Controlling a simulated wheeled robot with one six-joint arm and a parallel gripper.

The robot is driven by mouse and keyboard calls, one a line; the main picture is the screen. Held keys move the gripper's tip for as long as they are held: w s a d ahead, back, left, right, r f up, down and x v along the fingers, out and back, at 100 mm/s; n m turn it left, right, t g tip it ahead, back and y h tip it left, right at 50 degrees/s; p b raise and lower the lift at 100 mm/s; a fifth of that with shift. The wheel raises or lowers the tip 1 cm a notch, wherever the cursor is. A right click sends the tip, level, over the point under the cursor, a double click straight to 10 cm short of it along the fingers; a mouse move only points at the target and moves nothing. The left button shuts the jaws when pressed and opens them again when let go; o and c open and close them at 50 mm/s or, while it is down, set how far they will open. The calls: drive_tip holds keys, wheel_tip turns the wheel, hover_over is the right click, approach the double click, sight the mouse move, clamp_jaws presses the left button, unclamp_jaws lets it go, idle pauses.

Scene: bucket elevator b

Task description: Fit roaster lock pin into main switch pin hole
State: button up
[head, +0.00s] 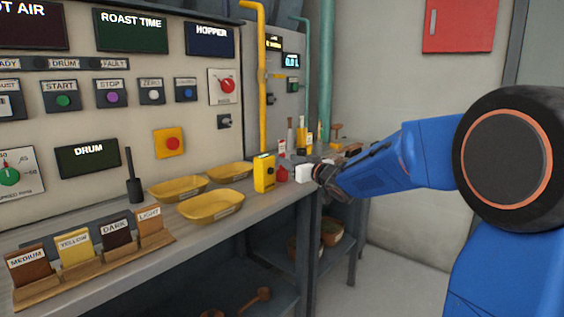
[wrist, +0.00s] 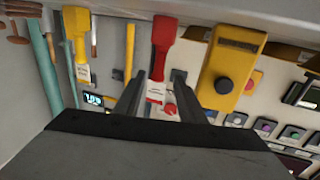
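A red tool with a white label (wrist: 162,45), likely the roaster lock pin, shows in the wrist view between the lines of my fingers. In the head view a small red item (head: 282,172) stands on the bench left of my gripper (head: 312,172). In the wrist view my gripper (wrist: 165,80) is open, with a gap between its two fingers; I cannot tell whether they reach around the red tool. A red rotary switch (head: 227,86) on a white plate, likely the main switch, is on the panel. I cannot make out its pin hole.
A yellow box with a dark button (head: 264,173) stands close to the red item. Yellow trays (head: 211,206) and a label-card rack (head: 90,257) lie to the left on the bench. A yellow pipe (head: 260,75) and green pipe (head: 326,75) rise behind. Several hand tools stand behind my gripper.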

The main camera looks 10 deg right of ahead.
sight(282, 169)
drive_tip(key=shift+x, duration=2.6)
drive_tip(key=shift+d+f, duration=0.15)
drive_tip(key=shift+c, duration=0.6)
clamp_jaws()
